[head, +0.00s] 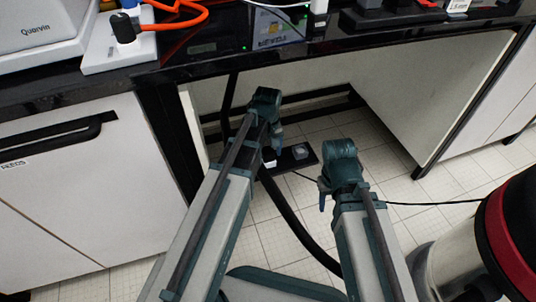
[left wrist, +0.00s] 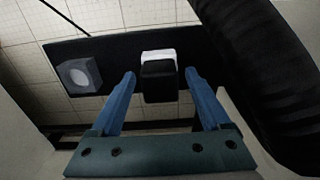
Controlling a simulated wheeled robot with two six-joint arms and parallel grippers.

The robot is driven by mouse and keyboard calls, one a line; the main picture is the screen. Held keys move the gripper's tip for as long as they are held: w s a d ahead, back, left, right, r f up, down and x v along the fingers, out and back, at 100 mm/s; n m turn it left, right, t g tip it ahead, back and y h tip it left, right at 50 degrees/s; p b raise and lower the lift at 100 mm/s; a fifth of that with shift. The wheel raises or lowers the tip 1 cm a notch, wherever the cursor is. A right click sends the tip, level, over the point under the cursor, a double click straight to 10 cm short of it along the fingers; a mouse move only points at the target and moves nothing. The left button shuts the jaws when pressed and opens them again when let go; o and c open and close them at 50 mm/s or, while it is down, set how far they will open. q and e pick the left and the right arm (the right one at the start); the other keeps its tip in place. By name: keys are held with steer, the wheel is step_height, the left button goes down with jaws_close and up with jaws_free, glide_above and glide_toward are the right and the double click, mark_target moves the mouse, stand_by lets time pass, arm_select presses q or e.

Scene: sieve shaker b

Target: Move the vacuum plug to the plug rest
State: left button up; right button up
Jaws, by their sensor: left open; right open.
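A plug with a black body (left wrist: 158,84) sits against a white block (left wrist: 159,56) on a dark board (left wrist: 115,52) in the left wrist view. My left gripper (left wrist: 160,73) is open, with its blue fingers on either side of the plug and a gap showing at each side. A grey block with a round recess (left wrist: 79,75), which looks like the plug rest, is on the same board to the left; it also shows in the head view (head: 301,152). My right gripper (head: 325,192) hangs to the right of the board, seemingly empty; its fingers are partly hidden.
A thick black hose (head: 290,218) runs beside my left arm and passes close on the right in the left wrist view (left wrist: 255,75). The bench (head: 300,62) overhangs the board. A vacuum (head: 510,235) stands at the right. Tiled floor (head: 400,190) lies around.

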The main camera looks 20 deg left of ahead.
mark_target(268, 150)
arm_select(q)
jaws_close()
stand_by(0.4)
steer(key=shift+r, duration=0.15)
steer(key=shift+r+p, duration=2.9)
steer(key=shift+p, duration=0.15)
steer(key=shift+r, duration=0.1)
steer(key=shift+r+p, duration=1.4)
steer(key=shift+p, duration=0.1)
steer(key=shift+f, duration=0.1)
